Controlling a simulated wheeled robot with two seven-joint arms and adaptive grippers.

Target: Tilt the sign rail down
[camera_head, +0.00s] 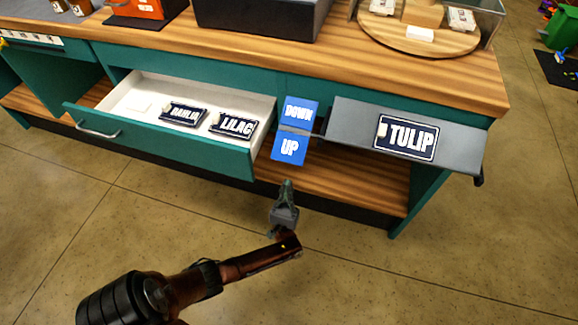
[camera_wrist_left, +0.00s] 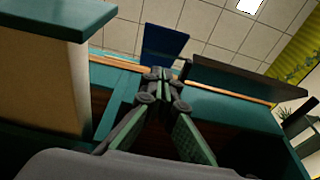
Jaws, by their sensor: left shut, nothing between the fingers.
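The sign rail (camera_head: 350,118) is a grey sloping panel on the counter's front right, carrying a dark TULIP plate (camera_head: 407,138). At its left end are a blue DOWN label (camera_head: 299,112) and a blue UP label (camera_head: 289,148), with a thin dark bar between them. My left gripper (camera_head: 287,184) is shut and empty, pointing up just below the UP label in the head view. In the left wrist view its closed fingertips (camera_wrist_left: 160,74) appear below a blue panel (camera_wrist_left: 164,42), with the dark rail (camera_wrist_left: 245,82) to the right. Contact cannot be told. My right gripper is not in view.
An open drawer (camera_head: 160,138) left of the labels holds a DAHLIA plate (camera_head: 184,115) and a LILAC plate (camera_head: 231,125). The wooden counter (camera_head: 300,57) bears a dark tray (camera_head: 262,18) and a round turntable (camera_head: 415,38). The floor in front is clear.

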